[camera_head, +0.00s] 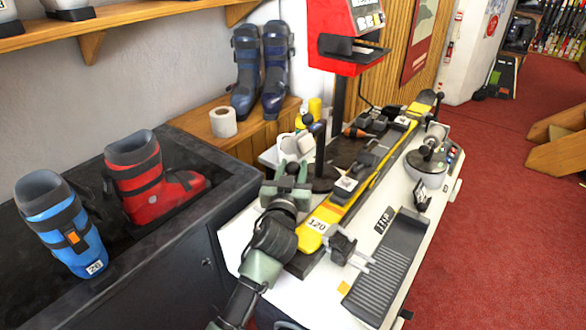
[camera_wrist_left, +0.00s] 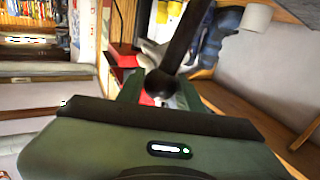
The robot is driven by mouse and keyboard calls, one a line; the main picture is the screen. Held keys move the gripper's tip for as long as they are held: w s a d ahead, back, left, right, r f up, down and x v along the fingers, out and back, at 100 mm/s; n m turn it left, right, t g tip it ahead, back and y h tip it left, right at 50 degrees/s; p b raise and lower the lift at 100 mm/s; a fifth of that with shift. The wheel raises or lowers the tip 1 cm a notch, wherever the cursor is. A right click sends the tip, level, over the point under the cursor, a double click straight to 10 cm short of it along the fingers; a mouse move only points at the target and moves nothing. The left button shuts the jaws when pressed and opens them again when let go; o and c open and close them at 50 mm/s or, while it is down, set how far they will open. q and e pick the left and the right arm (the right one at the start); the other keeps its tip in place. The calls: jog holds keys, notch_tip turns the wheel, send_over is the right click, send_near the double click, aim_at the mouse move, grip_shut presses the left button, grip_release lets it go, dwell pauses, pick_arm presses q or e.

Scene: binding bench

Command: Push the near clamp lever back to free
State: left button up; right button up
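The near clamp lever (camera_head: 319,150) is a dark bar with a black ball at its top. It stands roughly upright beside the yellow ski (camera_head: 325,215) on the white bench (camera_head: 293,308). My left gripper (camera_head: 289,170) is left of the lever and below its ball, with the green fingers pointing up and away. In the left wrist view, a dark bar (camera_wrist_left: 186,40) with a ball end (camera_wrist_left: 160,83) shows between the two green fingers, with gaps at its sides. The fingers look open; contact cannot be told. My right gripper is not in view.
A far lever (camera_head: 438,102) stands farther along the ski. A black ridged tray (camera_head: 392,262) lies on the bench's near right. A red device on a post (camera_head: 340,40) stands behind. Blue (camera_head: 60,222) and red (camera_head: 145,180) ski boots stand at left.

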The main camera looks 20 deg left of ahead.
pick_arm(q)
grip_shut()
dwell(0.7)
jog(key=shift+w+a, duration=0.1)
dwell(0.4)
